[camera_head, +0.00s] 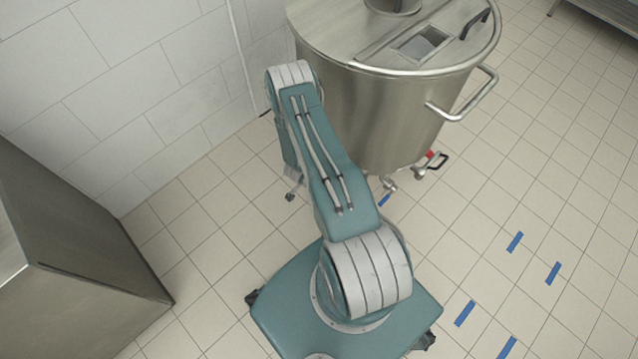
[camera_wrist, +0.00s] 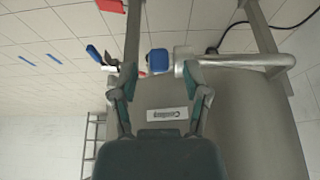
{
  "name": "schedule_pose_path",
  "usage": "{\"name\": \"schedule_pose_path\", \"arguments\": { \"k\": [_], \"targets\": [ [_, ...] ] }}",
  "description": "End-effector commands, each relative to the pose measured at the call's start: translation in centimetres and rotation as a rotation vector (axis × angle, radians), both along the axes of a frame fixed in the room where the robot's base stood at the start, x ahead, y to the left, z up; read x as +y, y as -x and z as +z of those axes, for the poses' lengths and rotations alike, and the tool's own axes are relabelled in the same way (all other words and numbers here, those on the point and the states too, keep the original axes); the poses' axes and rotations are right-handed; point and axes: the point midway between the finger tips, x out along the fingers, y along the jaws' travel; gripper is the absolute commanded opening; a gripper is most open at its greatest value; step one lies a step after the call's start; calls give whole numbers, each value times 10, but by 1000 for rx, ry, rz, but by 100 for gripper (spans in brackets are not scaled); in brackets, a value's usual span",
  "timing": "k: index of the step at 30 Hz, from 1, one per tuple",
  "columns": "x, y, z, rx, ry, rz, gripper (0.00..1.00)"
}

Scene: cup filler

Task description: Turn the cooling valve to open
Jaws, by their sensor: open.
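In the wrist view, a blue handle (camera_wrist: 160,60) sits on a metal pipe (camera_wrist: 225,61) that runs to the right. My gripper (camera_wrist: 151,66) is open, with one fingertip on each side of the blue handle. I cannot tell whether either fingertip touches it. A pale label plate (camera_wrist: 167,114) shows between the fingers; its small lettering is hard to read, perhaps "Cooling".
The large steel tank (camera_head: 370,110) stands by the tiled wall (camera_head: 130,80), with a side handle (camera_head: 465,95) and a red-marked valve (camera_head: 432,157) low on its right. A steel cabinet (camera_head: 80,250) is at left. Tiled floor with blue tape strips (camera_head: 515,242) is clear at right.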

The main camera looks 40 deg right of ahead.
Motion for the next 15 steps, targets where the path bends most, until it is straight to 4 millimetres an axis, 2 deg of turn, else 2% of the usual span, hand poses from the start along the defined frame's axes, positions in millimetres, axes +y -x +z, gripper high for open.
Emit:
{"name": "schedule_pose_path", "arguments": {
  "k": [1,6,15],
  "targets": [
    [-3,1,-8,2,-1,-2,60],
    [-11,0,-25,0,-4,-1,60],
    [-13,-1,-30,0,-3,-1,60]
  ]
}}
